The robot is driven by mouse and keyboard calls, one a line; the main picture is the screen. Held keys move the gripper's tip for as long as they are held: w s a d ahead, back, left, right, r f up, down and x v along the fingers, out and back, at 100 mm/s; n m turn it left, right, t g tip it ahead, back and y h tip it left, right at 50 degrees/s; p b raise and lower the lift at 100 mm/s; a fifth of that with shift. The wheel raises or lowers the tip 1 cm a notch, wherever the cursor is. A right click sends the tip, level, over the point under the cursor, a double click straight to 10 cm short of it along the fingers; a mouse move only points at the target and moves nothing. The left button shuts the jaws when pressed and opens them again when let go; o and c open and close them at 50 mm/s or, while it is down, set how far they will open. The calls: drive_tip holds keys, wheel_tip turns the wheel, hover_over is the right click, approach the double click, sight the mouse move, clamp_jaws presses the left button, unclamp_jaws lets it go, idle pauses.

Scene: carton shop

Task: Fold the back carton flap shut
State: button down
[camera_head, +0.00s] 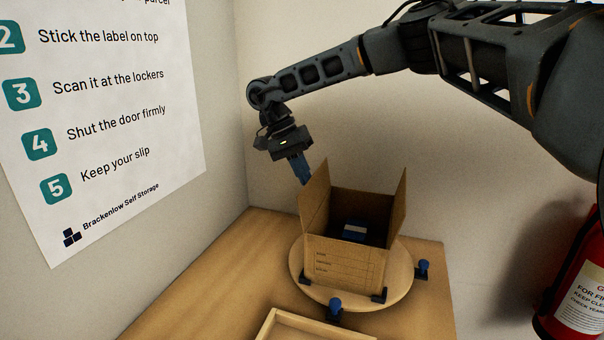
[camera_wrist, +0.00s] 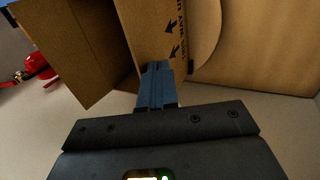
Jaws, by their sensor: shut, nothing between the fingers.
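An open brown carton (camera_head: 341,262) sits upright on a round wooden turntable (camera_head: 402,285). Its left flap (camera_head: 316,200) and right flap (camera_head: 399,205) stand up. A panel at the back (camera_head: 365,203) rises between them; I cannot tell where its wall ends and the back flap begins. A dark blue item (camera_head: 354,229) lies inside. My gripper (camera_head: 302,172) is shut and empty, its blue fingers pointing down just above and left of the left flap. In the wrist view the fingertips (camera_wrist: 157,68) overlap the arrow-marked carton side (camera_wrist: 150,25); contact cannot be judged. A shaded flap (camera_wrist: 75,50) stands beside them.
Blue knobs (camera_head: 335,305) stand by the turntable, and black clips (camera_head: 379,296) sit at the carton's base. A shallow wooden tray (camera_head: 310,328) lies in front. Walls close off the back and left. A red extinguisher (camera_head: 578,285) is at right. The table's left part is clear.

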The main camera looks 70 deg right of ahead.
sight(318, 199)
drive_tip(key=shift+s+r, duration=0.1)
drive_tip(key=shift+s, duration=0.05)
drive_tip(key=shift+s+t, duration=0.15)
drive_tip(key=shift+t, duration=0.25)
drive_tip(key=shift+s+r, duration=0.15)
drive_tip(key=shift+s, duration=0.05)
drive_tip(key=shift+s+d+r+t+p, duration=0.1)
drive_tip(key=shift+s+d+t+p, duration=0.05)
drive_tip(key=shift+s+t+p, duration=0.3)
drive_tip(key=shift+s+t, duration=0.9)
drive_tip(key=shift+t, duration=0.25)
drive_tip(key=s+f+t+y+b, duration=0.1)
drive_tip(key=s+f+t+b, duration=0.5)
drive_tip(key=b, duration=1.2)
drive_tip(key=s+t, duration=0.2)
drive_tip(key=s, duration=0.1)
drive_tip(key=shift+s+d+t, duration=0.2)
drive_tip(key=shift+d+t, duration=0.1)
drive_tip(key=shift+d, duration=0.1)
